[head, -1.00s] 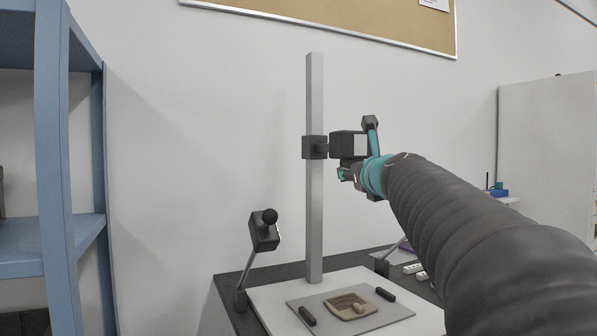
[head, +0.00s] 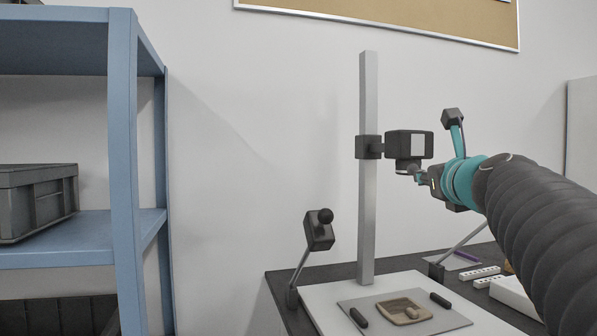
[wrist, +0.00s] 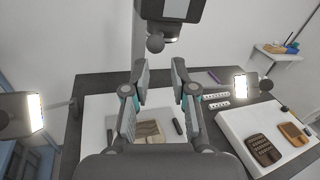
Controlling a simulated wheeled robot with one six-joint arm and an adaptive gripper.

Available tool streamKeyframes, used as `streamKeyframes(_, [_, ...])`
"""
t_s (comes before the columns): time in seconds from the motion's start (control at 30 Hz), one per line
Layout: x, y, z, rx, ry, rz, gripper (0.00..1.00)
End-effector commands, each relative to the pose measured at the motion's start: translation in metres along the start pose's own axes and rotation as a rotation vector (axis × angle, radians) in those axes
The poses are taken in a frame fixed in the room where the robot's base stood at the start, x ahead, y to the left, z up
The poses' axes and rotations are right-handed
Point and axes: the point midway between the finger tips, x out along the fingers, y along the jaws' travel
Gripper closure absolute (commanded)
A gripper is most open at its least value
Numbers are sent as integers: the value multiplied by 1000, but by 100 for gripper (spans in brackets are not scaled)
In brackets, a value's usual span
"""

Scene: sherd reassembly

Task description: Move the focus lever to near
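A dark box-shaped camera (head: 403,143) is clamped on a tall grey post, with its round lens part (head: 409,166) pointing down. In the wrist view the camera (wrist: 170,10) is at the top, and a dark round knob on a short stem (wrist: 155,43), perhaps the focus lever, hangs below it. My gripper (wrist: 160,72) is open and empty, its two fingers apart just below the knob in the picture. In the head view my gripper (head: 424,179) is beside and slightly below the lens, seen side-on. I cannot tell whether it touches. No near or far marking is legible.
Below, a white base (head: 330,309) carries a grey mat with sherds (head: 403,311) and dark bars. Lamps on tilted arms flank the post, the left lamp (head: 319,230) and the right lamp (wrist: 240,84). A blue shelf (head: 122,170) stands left. A white tray (wrist: 240,135) holds brown pieces.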

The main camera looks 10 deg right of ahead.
Motion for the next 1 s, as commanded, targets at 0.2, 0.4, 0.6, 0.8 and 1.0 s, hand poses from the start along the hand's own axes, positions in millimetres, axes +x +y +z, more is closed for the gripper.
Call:
streamKeyframes(0.2, [30, -80, -50, 31, 93, -122, 100])
streamKeyframes(0.4, [58, -177, -69, 38, 128, -164, 100])
streamKeyframes(0.6, [70, -239, -69, -219, 106, 17, 100])
streamKeyframes(0.8, [57, -240, -46, -628, -50, 271, 100])
streamKeyframes(1.0, [26, -188, -5, -1078, -333, 501, 100])
